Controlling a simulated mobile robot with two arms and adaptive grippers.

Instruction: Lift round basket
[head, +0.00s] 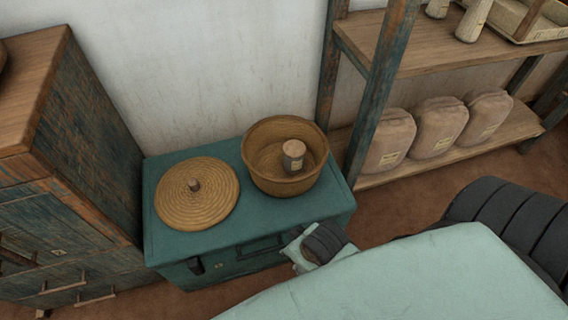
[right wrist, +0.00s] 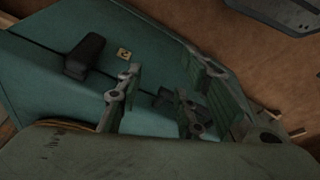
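The round basket (head: 262,180) is a woven tan bowl shape. It stands upright and uncovered on the right part of a teal chest (head: 225,236). A small jar or spool with a pale label (head: 293,156) stands inside it. A flat round woven lid with a knob (head: 197,205) lies on the chest to the basket's left. My right gripper (head: 312,246) is at the chest's front right edge, apart from the basket. In the right wrist view its fingers (right wrist: 158,95) are spread, with nothing seen held between them. My left gripper is not in view.
A wooden cabinet (head: 85,150) stands close on the left. A shelf rack (head: 430,60) on the right holds several tan sacks (head: 437,127). A pale wall (head: 210,70) is behind the chest. The chest's front has a dark handle (right wrist: 85,56).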

